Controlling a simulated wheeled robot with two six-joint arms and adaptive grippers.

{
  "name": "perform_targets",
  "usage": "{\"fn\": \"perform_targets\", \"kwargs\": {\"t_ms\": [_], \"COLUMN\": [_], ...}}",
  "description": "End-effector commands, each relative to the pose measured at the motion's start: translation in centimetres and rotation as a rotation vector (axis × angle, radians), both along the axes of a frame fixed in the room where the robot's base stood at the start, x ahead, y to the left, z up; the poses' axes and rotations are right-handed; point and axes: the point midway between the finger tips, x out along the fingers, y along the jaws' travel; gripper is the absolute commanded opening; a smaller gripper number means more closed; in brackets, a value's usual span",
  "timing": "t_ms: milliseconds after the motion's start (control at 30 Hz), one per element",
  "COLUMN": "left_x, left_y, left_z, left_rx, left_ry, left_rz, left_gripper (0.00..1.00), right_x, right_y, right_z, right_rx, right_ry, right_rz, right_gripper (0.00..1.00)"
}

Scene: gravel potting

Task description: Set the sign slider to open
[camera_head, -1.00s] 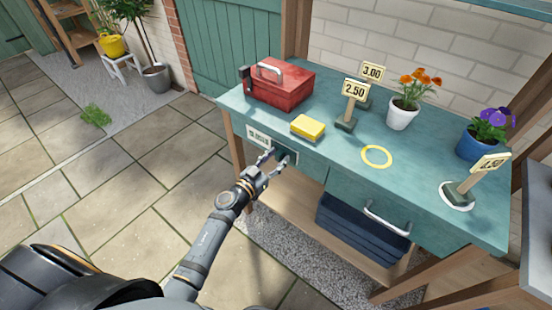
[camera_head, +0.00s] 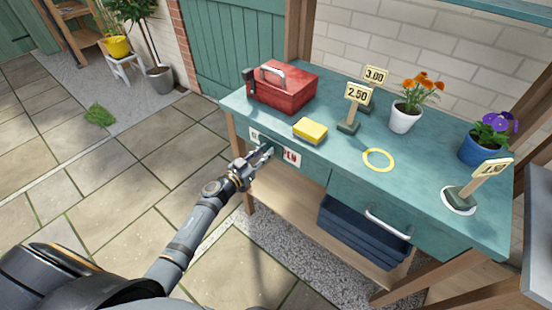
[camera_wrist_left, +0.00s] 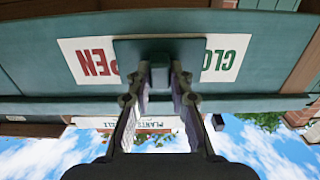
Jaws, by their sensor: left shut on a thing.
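The sign (camera_head: 291,156) is a white strip on the front of the teal bench, below the tabletop. The teal slider plate (camera_wrist_left: 125,48) covers its middle. Red letters "PEN" show on one side of the plate and green letters "CLO" on the other, upside down in the left wrist view, where the sign (camera_wrist_left: 88,62) also appears. The slider's knob (camera_wrist_left: 159,74) stands out from the plate. My left gripper (camera_head: 266,152) is shut on this knob. My right gripper is not in view.
On the bench (camera_head: 335,160) stand a red toolbox (camera_head: 283,92), a yellow sponge-like block (camera_head: 310,130), price signs, a yellow ring (camera_head: 378,160) and flower pots. A blue crate (camera_head: 360,235) sits on the lower shelf.

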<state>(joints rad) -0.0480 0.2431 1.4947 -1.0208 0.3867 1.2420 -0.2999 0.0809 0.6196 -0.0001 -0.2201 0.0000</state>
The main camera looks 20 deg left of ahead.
Motion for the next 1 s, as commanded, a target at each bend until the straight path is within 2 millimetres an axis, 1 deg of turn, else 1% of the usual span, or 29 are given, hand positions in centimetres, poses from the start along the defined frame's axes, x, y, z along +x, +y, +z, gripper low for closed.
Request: {"fn": "perform_targets", "kwargs": {"t_ms": [33,100,200,333,600,633,767,800,1000], "left_x": [0.5,1.0,1.5,1.7,1.8,1.8,1.8,1.8,1.7], "left_y": [1.3,2.7,4.2,4.9,5.0,5.0,5.0,4.9,4.9], "left_z": [0.0,0.0,0.0,0.0,0.0,0.0,0.0,0.0,0.0], "left_rx": [0.005,0.004,0.002,0.000,0.000,0.000,0.000,0.000,0.000], "left_ry": [0.001,0.002,0.002,0.001,0.001,0.001,0.000,0.000,0.000], "left_rz": [0.001,0.001,0.002,0.002,0.005,0.005,0.004,0.004,0.002], "left_gripper": [0.00,0.00,0.00,0.00,0.00,0.24,0.41,0.43,0.43], "right_x": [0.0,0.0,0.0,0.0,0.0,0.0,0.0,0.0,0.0], "right_y": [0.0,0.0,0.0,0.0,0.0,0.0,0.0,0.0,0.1], "right_z": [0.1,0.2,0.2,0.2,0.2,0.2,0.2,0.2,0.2], "right_rx": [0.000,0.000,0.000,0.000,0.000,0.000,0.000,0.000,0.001], "right_ry": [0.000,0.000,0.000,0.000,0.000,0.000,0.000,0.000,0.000], "right_rz": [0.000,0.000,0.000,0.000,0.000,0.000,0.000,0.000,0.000], "right_gripper": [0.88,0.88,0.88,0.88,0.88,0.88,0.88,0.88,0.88]}}
